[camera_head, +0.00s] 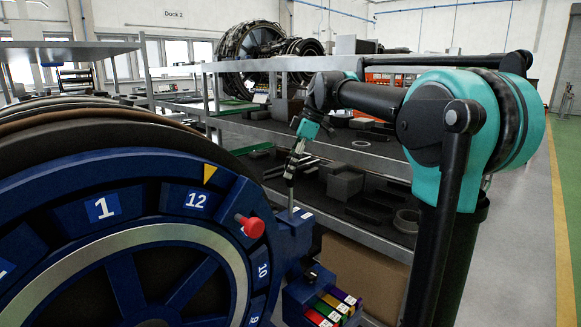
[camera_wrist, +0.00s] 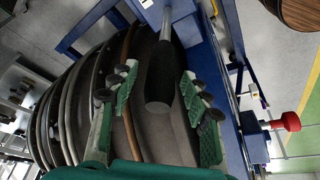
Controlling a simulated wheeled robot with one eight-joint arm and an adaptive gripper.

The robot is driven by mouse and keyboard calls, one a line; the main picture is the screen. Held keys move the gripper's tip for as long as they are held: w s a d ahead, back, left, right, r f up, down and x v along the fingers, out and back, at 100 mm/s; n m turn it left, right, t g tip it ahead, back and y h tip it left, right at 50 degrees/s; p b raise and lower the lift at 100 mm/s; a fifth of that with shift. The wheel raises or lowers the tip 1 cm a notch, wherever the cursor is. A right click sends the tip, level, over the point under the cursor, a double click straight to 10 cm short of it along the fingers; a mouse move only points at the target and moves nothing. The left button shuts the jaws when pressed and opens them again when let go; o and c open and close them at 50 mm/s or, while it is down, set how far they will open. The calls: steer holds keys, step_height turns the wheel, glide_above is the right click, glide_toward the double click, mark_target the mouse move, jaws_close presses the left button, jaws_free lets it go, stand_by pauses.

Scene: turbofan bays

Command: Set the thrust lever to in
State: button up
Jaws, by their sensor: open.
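The thrust lever, a black grip on a grey metal rod, fills the middle of the wrist view (camera_wrist: 160,78). In the head view its thin rod (camera_head: 290,204) stands up from the blue housing at the right of the big wheel; its grip is hidden by my gripper. My gripper (camera_head: 291,178) is above the rod there. In the wrist view its green fingers (camera_wrist: 150,88) are open, one on each side of the black grip, with gaps visible. I cannot tell how far in the lever is set.
A blue numbered wheel (camera_head: 62,215) with a red knob (camera_head: 251,227) stands at left. Coloured blocks (camera_head: 330,308) sit below the lever. Grey shelves (camera_head: 340,160) with dark parts stand behind my arm. Open floor lies at right.

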steer(key=shift+c, duration=0.5)
jaws_close()
steer(key=w+a+f+g+h, duration=0.1)
steer(key=w+a+g+h, duration=0.1)
steer(key=w+a, duration=0.3)
steer(key=shift+m+g+h, duration=0.3)
steer(key=shift+g+h, duration=0.1)
steer(key=shift+h, duration=0.1)
steer(key=shift+f, duration=0.15)
steer(key=shift+o, duration=0.5)
jaws_free()
